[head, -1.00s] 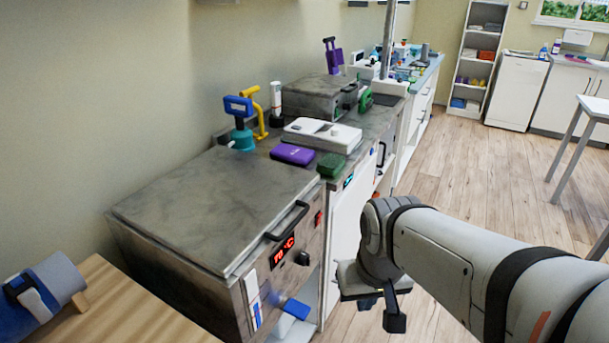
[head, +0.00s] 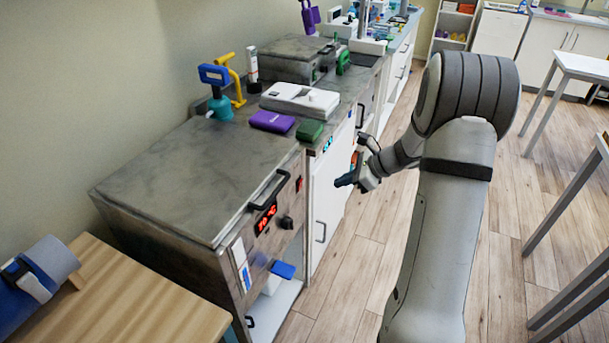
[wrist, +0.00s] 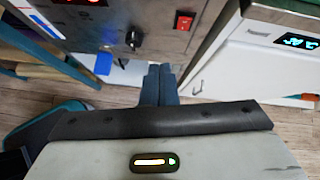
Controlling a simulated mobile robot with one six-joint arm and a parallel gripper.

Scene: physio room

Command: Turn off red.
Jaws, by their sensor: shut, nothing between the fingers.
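A red rocker switch (wrist: 185,22) sits on the front panel of the steel heating unit (head: 170,190). It shows small at the panel's right end in the head view (head: 299,184). A black knob (wrist: 134,38) and a red-lit display (head: 266,218) are to its left; the display seems to read 70 °C. My gripper (head: 345,181) is in front of the counter, right of the panel and apart from it. In the wrist view its two fingers (wrist: 160,72) are together and empty, below the switch and knob in the picture. I cannot tell which way the switch is tipped.
The unit's lid has a black handle (head: 269,189). A white cabinet (head: 330,200) with a cyan display (wrist: 298,41) adjoins on the right. A purple pack (head: 272,121) and green pack (head: 310,131) lie on the counter. A wooden table (head: 110,300) stands front left.

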